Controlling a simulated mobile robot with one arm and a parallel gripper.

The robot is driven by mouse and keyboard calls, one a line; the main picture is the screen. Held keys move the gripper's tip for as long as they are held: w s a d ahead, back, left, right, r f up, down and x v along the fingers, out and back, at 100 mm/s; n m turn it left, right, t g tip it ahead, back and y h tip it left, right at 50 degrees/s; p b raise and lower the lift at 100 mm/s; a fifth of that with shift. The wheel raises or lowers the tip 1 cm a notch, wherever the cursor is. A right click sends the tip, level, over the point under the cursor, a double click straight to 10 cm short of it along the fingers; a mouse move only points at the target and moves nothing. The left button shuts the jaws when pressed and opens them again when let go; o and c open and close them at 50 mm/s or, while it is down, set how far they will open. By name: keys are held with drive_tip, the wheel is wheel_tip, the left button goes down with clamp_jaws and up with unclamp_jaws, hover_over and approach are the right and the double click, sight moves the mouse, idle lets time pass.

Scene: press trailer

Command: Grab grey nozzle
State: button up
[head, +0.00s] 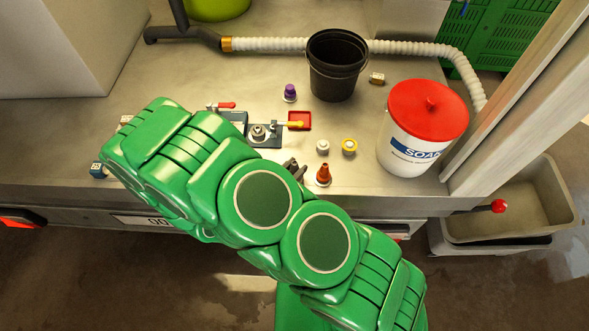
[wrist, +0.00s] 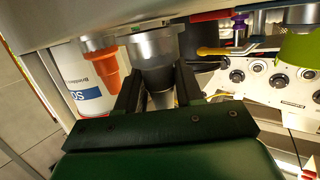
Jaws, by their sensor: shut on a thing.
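The grey nozzle (wrist: 152,50) is a tapered grey piece with a wide collar, seen in the wrist view. My gripper (wrist: 156,84) is shut on it, with one dark finger on each side of its narrower part. In the head view my green arm hides most of the grip; only dark finger parts (head: 294,168) show. I cannot tell whether the nozzle touches the bench. An orange-red nozzle (head: 323,175) stands just right of my gripper in the head view; it is also left of the grey nozzle in the wrist view (wrist: 101,62).
A corrugated hose (head: 285,45) runs behind.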

drive_tip(key=shift+r, duration=4.6)
